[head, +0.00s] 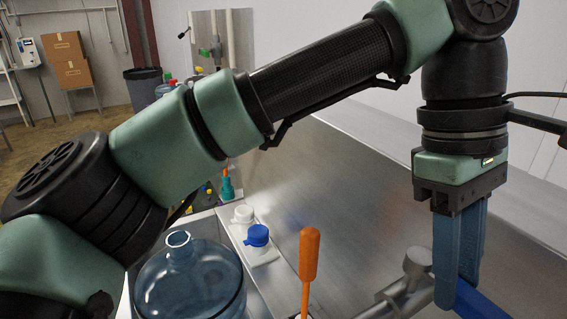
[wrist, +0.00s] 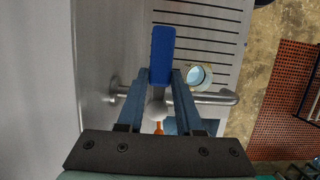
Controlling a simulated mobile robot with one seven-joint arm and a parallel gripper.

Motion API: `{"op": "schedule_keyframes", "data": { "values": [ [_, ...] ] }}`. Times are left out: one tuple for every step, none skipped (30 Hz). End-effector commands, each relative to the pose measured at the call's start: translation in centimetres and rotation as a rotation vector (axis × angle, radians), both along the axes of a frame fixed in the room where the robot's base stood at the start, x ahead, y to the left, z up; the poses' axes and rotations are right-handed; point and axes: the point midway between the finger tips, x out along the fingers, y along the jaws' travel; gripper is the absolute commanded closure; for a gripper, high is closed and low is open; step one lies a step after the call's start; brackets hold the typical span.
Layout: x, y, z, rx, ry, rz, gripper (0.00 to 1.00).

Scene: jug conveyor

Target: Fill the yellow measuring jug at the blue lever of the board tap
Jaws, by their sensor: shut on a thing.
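My gripper (head: 458,300) has blue fingers pointing down and is shut on the blue lever (head: 485,304) at the lower right of the head view. In the wrist view the lever (wrist: 162,50) sits between the fingertips (wrist: 162,78) and extends beyond them. The metal board tap (head: 405,285) is beside the fingers; its pipe and spout (wrist: 215,98) cross the wrist view. Just beyond the spout, a round pale-rimmed vessel (wrist: 207,72), possibly the measuring jug, shows light blue inside. Its yellow colour is not clear, and its body is mostly hidden.
An orange handle (head: 309,255) stands upright left of the tap. A large blue bottle (head: 190,285) and a blue-capped container (head: 258,236) stand farther left. A slotted metal surface (wrist: 205,30) lies below the lever. A red-brown grid mat (wrist: 288,100) lies on the floor.

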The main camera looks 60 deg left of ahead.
Motion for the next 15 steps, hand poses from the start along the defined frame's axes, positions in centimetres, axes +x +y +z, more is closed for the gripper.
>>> {"op": "schedule_keyframes", "data": {
  "values": [
    [0.21,0.05,-0.22,0.001,-0.003,0.049,1.00],
    [0.28,0.05,-0.13,0.000,-0.003,0.063,1.00],
    [0.32,0.03,-0.03,0.000,-0.003,0.067,1.00],
    [0.33,0.02,0.00,-0.001,-0.003,0.066,1.00],
    [0.33,0.02,0.01,-0.001,-0.003,0.065,1.00],
    [0.34,0.02,0.01,-0.001,-0.003,0.065,1.00],
    [0.34,0.02,0.02,-0.001,-0.003,0.064,0.60],
    [0.34,0.02,0.02,-0.001,-0.003,0.064,0.55],
    [0.33,0.01,0.03,-0.001,-0.004,0.063,0.47],
    [0.32,0.01,0.03,-0.001,-0.003,0.063,0.42],
    [0.31,0.01,0.03,-0.001,-0.003,0.062,0.37],
    [0.30,0.01,0.03,0.000,-0.003,0.062,0.30],
    [0.30,0.01,0.02,0.000,-0.002,0.061,0.29],
    [0.29,0.01,0.02,0.000,-0.002,0.060,0.29],
    [0.28,0.01,0.02,0.000,-0.002,0.060,0.29]
  ]
}}
